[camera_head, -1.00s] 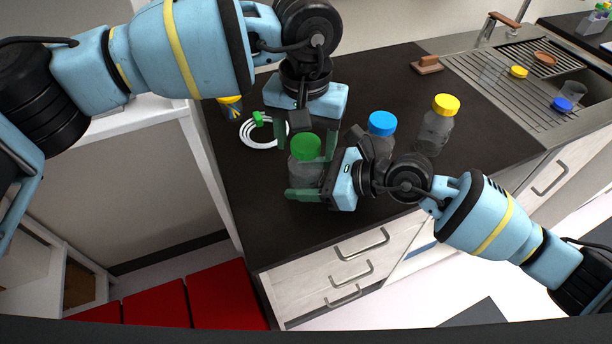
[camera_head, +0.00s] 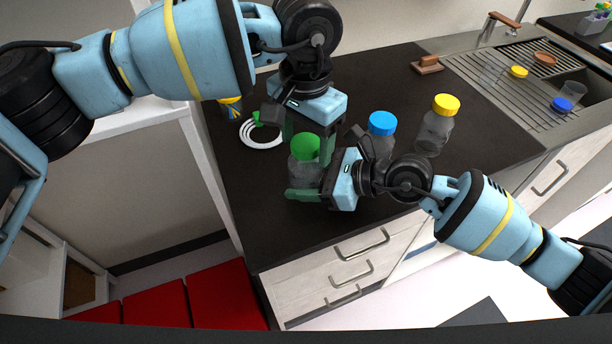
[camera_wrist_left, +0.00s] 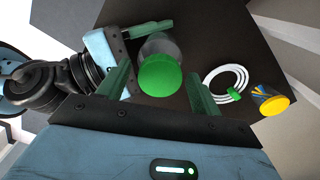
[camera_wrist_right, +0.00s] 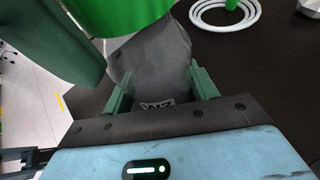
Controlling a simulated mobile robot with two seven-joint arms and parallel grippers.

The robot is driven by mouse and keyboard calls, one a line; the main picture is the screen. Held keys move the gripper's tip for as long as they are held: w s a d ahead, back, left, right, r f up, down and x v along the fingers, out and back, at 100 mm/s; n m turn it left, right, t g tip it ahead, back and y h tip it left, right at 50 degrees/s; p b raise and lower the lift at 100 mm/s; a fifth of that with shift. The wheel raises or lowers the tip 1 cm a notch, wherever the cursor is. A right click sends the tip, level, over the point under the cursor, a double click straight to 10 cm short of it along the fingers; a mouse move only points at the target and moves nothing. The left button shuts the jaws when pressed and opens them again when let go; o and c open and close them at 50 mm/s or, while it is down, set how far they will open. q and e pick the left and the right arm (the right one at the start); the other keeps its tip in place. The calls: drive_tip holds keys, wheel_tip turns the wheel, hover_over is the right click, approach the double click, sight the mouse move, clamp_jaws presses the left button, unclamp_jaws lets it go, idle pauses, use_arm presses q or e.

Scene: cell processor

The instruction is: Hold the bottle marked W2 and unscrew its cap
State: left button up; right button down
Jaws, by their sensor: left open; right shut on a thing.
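The bottle (camera_head: 304,173) is grey and see-through, with a green cap (camera_head: 306,146), and stands upright at the counter's near left. Its label, which seems to read W2, shows in the right wrist view (camera_wrist_right: 157,104). My right gripper (camera_wrist_right: 160,88) is shut on the bottle's body from the side. My left gripper (camera_wrist_left: 160,88) is open, its fingers pointing down at the cap. In the left wrist view the green cap (camera_wrist_left: 160,76) appears between the two fingers, with gaps on both sides. In the head view the left gripper partly hides the space behind the cap.
A blue-capped bottle (camera_head: 381,136) stands close to my right gripper, and a yellow-capped bottle (camera_head: 436,128) farther right. A white coiled tube (camera_head: 262,133) with a green clip lies at the left, near a yellow-lidded container (camera_head: 231,107). The back middle of the counter is clear.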

use_arm(q)
drive_tip(key=c, duration=1.2)
drive_tip(key=shift+o, duration=0.2)
drive_tip(key=n, duration=0.4)
drive_tip(key=shift+n, duration=1.2)
drive_tip(key=shift+n, duration=1.1)
drive_tip(key=n, duration=0.4)
drive_tip(key=n, duration=0.4)
drive_tip(key=shift+n, duration=1.2)
